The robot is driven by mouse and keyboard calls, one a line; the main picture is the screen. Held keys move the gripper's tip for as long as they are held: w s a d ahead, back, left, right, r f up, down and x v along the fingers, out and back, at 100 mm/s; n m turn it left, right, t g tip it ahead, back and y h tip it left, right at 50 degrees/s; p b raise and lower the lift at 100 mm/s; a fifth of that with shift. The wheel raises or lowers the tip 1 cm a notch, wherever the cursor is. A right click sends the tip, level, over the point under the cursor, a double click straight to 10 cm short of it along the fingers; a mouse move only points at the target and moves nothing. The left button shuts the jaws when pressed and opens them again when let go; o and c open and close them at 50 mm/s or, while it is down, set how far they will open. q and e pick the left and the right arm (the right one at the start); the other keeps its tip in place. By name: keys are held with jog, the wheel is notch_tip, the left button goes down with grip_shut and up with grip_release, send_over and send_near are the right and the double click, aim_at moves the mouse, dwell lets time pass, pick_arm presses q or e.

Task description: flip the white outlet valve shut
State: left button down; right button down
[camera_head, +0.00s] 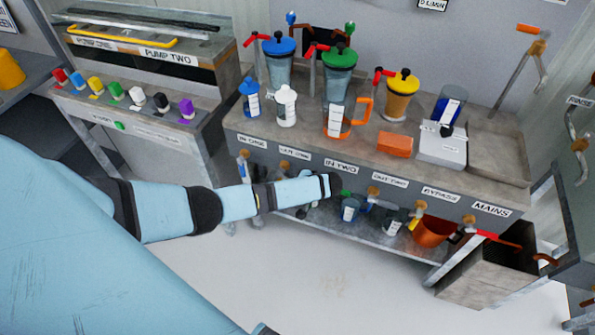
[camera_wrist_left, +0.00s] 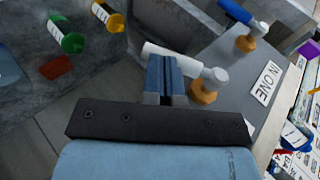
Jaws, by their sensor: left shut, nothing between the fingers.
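The white outlet valve (camera_wrist_left: 214,75) shows in the left wrist view as a white lever on a brass fitting (camera_wrist_left: 203,92). In the head view my left arm reaches to the front of the bench and hides the gripper and the white lever. My right gripper is in neither view.
The bench (camera_head: 480,165) carries several pumps, bottles, and an orange block (camera_head: 395,144). More valves line its front, including one with a red lever (camera_head: 497,239) by MAINS. A lower shelf (camera_head: 385,240) holds containers. The floor (camera_head: 330,290) in front is clear.

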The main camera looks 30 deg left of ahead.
pick_arm(q)
jog(key=shift+s+x, duration=0.15)
jog(key=shift+x, duration=0.6)
jog(key=shift+s+x, duration=0.15)
jog(key=shift+x, duration=0.6)
jog(key=shift+a+f, duration=0.1)
jog(key=shift+a, duration=0.1)
jog(key=p+v, duration=0.2)
jog(key=v, duration=1.2)
